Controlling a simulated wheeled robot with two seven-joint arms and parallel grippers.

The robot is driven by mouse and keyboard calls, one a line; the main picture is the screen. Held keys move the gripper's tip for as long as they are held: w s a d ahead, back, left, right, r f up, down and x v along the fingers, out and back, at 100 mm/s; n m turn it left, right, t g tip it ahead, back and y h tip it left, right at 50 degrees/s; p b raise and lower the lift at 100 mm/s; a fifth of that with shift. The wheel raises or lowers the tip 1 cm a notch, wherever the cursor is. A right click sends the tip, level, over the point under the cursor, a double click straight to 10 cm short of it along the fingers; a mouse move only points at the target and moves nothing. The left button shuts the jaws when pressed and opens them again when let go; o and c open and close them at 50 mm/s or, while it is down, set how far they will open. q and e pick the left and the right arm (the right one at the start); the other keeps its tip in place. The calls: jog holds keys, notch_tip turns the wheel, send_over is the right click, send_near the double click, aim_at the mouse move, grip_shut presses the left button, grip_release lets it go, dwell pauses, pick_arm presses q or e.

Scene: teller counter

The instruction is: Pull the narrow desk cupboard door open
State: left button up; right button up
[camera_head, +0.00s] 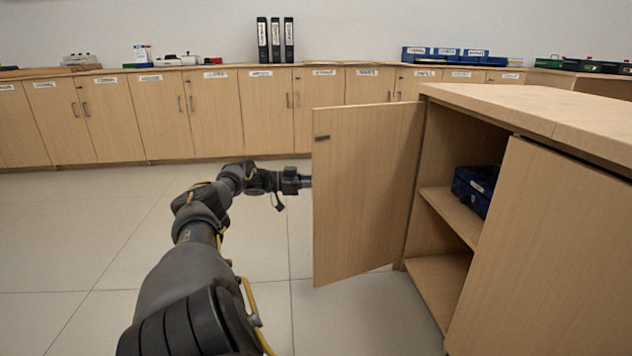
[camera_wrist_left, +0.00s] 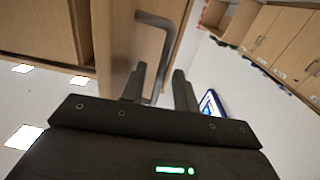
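The narrow cupboard door (camera_head: 365,190) stands swung well out from the wooden desk (camera_head: 540,108). Its inner face shows in the head view and its handle side is hidden there. My left gripper (camera_head: 298,182) reaches to the door's free edge, its fingertips hidden behind the door. In the left wrist view the grey bar handle (camera_wrist_left: 160,50) is on the door face, and my left gripper (camera_wrist_left: 160,72) has its two fingers apart, one on each side of the bar, with visible gaps. My right gripper is in neither view.
Inside the open compartment a blue box (camera_head: 474,188) sits on a shelf (camera_head: 450,214). A wider closed panel (camera_head: 545,255) stands to the right. A row of cupboards (camera_head: 215,112) lines the back wall. The tiled floor (camera_head: 90,240) left of the door is clear.

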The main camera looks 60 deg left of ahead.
pick_arm(q)
jog(key=p+v, duration=0.3)
jog(key=v, duration=0.7)
jog(key=shift+s, duration=0.35)
jog(key=shift+a, duration=0.15)
